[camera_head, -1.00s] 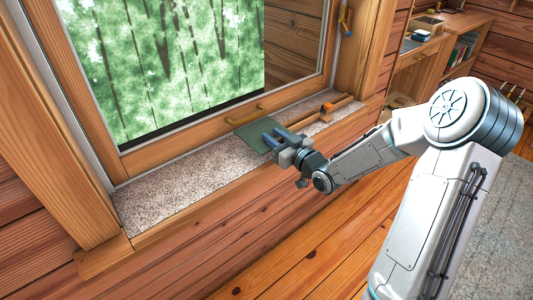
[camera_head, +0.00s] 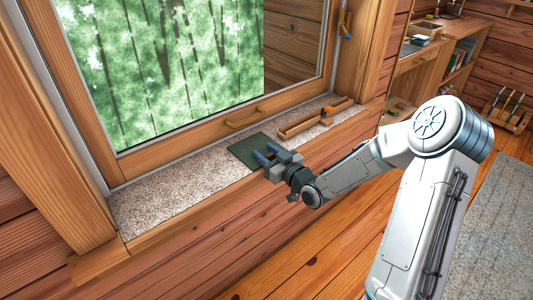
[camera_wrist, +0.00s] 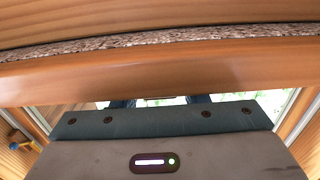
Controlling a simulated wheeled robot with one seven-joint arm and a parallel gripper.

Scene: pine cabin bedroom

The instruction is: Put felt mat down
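The felt mat (camera_head: 246,151) is a flat dark green sheet in the head view. It appears to lie flat on the speckled window sill (camera_head: 170,190), below the window handle; I cannot tell whether a small gap is left under it. In the wrist view the dark fingertips (camera_wrist: 160,102) show apart past my gripper's body, and the mat cannot be made out.
A long wooden tray (camera_head: 312,121) with an orange item (camera_head: 327,113) stands on the sill to the right. The sill's left part is clear. A wooden desk (camera_head: 415,65) stands at the back right.

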